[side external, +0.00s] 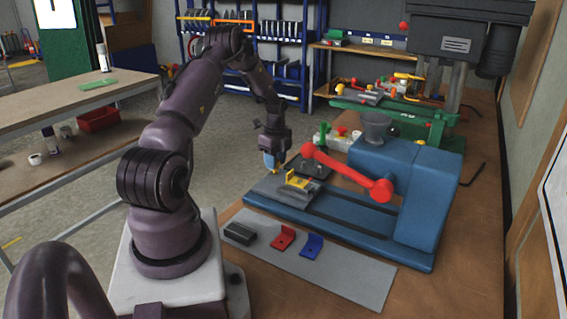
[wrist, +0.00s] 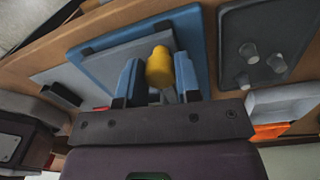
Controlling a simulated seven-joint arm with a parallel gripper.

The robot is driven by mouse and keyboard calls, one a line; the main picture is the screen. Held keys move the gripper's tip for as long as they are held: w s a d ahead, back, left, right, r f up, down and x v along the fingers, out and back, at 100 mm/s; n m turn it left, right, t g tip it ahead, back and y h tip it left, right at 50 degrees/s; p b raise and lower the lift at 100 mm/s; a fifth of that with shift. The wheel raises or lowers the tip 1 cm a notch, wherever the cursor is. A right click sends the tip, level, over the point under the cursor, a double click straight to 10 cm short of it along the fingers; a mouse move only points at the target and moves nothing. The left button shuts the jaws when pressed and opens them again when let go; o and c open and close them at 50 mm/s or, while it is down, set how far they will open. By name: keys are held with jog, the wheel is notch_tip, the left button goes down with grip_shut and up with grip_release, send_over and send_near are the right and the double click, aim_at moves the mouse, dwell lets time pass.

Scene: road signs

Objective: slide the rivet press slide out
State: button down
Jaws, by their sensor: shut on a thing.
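The blue rivet press (side external: 400,200) stands on the wooden bench with a red lever (side external: 345,172). Its grey slide (side external: 272,190) sits near the left end of the blue base rails and carries a yellow bracket (side external: 297,181). My gripper (side external: 270,163) is at the slide's outer left end. In the wrist view, the blue fingers of my gripper (wrist: 157,72) stand on either side of a yellow knob (wrist: 159,66) and are shut on it. The knob is mostly hidden behind the fingers in the side view.
A grey mat (side external: 345,273) in front of the press bears a dark block (side external: 240,233), a red bracket (side external: 282,238) and a blue bracket (side external: 312,246). A dark plate with pegs (side external: 312,166) lies behind the slide. Floor space is open left of the bench.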

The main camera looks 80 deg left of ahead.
jog(key=shift+s+a+r, duration=0.1)
jog(key=shift+s+a, duration=0.2)
jog(key=shift+s, duration=0.05)
jog(key=c, duration=0.8)
grip_release()
jog(key=shift+w+d, duration=0.1)
jog(key=shift+w+r, duration=0.1)
jog(key=shift+r, duration=0.35)
notch_tip(320, 180, up, 12)
jog(key=shift+w, duration=0.1)
